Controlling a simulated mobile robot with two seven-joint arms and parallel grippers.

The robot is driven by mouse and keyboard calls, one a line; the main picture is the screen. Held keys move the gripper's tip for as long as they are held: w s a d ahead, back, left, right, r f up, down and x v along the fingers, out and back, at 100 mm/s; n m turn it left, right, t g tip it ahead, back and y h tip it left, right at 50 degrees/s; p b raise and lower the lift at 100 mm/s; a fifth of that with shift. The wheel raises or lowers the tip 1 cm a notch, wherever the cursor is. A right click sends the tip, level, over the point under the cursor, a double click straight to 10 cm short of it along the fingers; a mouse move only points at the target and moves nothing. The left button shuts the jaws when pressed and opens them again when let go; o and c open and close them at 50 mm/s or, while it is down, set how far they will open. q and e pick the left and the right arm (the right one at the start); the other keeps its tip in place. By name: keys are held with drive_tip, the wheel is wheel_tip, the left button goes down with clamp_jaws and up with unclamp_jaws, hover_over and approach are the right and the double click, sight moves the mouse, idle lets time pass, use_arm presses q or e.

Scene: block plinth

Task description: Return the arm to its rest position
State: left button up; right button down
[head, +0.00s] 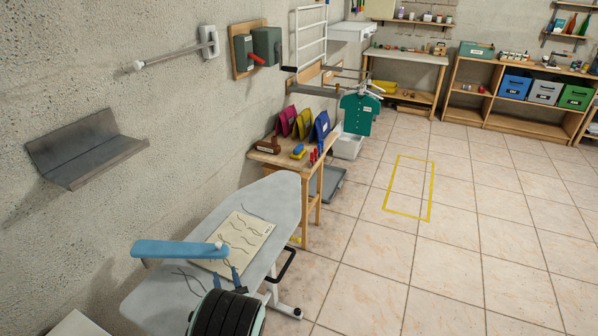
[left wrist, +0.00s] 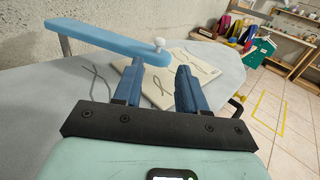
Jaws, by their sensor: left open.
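My left gripper (head: 227,272) is at the bottom of the head view, over the grey ironing board (head: 275,197). In the left wrist view its two blue fingers (left wrist: 160,70) are apart with nothing held between them. Beyond the fingers, a cream panel with dark wavy lines (head: 245,238) lies on the board; the fingers hide part of it in the wrist view. A blue sleeve board (head: 175,249) with a pale knob at its end is to the left of the fingers. My right gripper is in neither view.
A concrete wall with a metal shelf (head: 90,155) and a rod (head: 170,59) runs along the left. A small wooden table (head: 285,158) with colourful bags stands beyond the ironing board. The tiled floor to the right is open, with a yellow outlined rectangle (head: 386,190).

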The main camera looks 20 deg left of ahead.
use_arm(q)
drive_tip(key=shift+r, duration=0.1)
drive_tip(key=s+d+n+g+y+p, duration=0.2)
drive_tip(key=s+d+n+g+p, duration=0.15)
drive_tip(key=s+n+g, duration=1.1)
drive_tip(key=s+d+f+n+g+h+p, duration=0.1)
drive_tip(key=s+d+f+n+h+p, duration=0.15)
drive_tip(key=d+f+n+h, duration=0.6)
drive_tip(key=s+d+f+n+g+h+p, duration=0.3)
drive_tip(key=d+f+h, duration=0.35)
drive_tip(key=d, duration=0.55)
drive_tip(key=s+f+n+t, duration=0.1)
drive_tip(key=n, duration=0.1)
drive_tip(key=a+f+n+t+h, duration=0.1)
drive_tip(key=n+t, duration=0.1)
drive_tip(key=s+a+f+n+t, duration=0.1)
drive_tip(key=n, duration=0.1)
drive_tip(key=shift+s+f+h, duration=0.2)
drive_tip(key=shift+s+h, duration=0.15)
drive_tip(key=shift+h, duration=0.05)
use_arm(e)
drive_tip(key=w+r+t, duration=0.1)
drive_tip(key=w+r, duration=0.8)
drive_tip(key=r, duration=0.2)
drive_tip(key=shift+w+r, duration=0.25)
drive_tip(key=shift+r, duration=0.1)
